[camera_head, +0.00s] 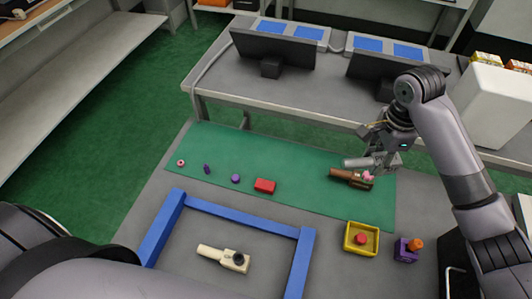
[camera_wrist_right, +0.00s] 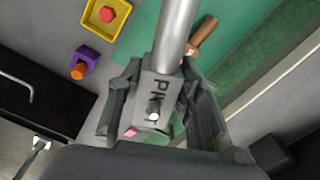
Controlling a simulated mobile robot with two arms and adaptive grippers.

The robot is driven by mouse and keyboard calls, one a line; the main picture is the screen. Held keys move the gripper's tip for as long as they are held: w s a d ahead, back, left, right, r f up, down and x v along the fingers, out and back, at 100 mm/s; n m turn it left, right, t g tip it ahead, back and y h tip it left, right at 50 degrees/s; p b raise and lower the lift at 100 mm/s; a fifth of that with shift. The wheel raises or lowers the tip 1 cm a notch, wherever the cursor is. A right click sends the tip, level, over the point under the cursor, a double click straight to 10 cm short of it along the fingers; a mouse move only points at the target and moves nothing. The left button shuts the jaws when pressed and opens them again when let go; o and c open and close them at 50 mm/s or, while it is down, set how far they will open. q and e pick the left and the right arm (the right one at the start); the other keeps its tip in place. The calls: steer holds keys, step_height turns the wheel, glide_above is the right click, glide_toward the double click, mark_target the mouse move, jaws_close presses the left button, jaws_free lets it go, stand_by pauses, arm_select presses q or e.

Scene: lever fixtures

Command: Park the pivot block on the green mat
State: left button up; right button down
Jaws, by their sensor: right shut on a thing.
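The pivot block (camera_wrist_right: 155,95) is grey, with partly visible lettering starting "PI" and a thick grey metal cylinder (camera_wrist_right: 177,30) extending from it. My right gripper (camera_wrist_right: 160,110) is shut on the block, one finger on each side. In the head view, my right gripper (camera_head: 378,155) is over the right end of the green mat (camera_head: 290,165), and the cylinder (camera_head: 357,162) points left. The block itself is mostly hidden there by the fingers. I cannot tell whether it touches the mat. My left gripper is not in view.
A brown piece (camera_head: 345,175) and a pink piece (camera_head: 368,176) lie close below the right gripper. A red block (camera_head: 265,186) and small purple pieces lie further left. A yellow tray (camera_head: 348,246), purple holder (camera_head: 402,255), blue frame (camera_head: 240,220) and cream piece (camera_head: 222,257) are nearer.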

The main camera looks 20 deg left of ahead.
steer(key=shift+w, duration=0.35)
steer(key=shift+w+a+r, duration=0.1)
steer(key=shift+w+a, duration=0.05)
steer(key=shift+w, duration=0.1)
steer(key=f, duration=0.1)
steer(key=f+b, duration=0.1)
steer(key=f, duration=0.1)
steer(key=shift+s+f+b, duration=0.25)
steer(key=shift+f+b, duration=0.05)
glide_above(351, 201)
step_height(351, 201, down, 11)
steer(key=shift+f, duration=0.2)
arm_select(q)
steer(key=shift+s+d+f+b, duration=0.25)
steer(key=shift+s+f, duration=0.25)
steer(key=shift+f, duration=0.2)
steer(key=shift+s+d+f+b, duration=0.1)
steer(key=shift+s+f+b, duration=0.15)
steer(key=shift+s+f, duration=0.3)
arm_select(e)
steer(key=shift+w+f, duration=0.1)
steer(key=shift+f, duration=2.4)
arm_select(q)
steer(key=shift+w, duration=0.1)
arm_select(e)
steer(key=shift+f, duration=0.1)
steer(key=c, duration=1.4)
jaws_free()
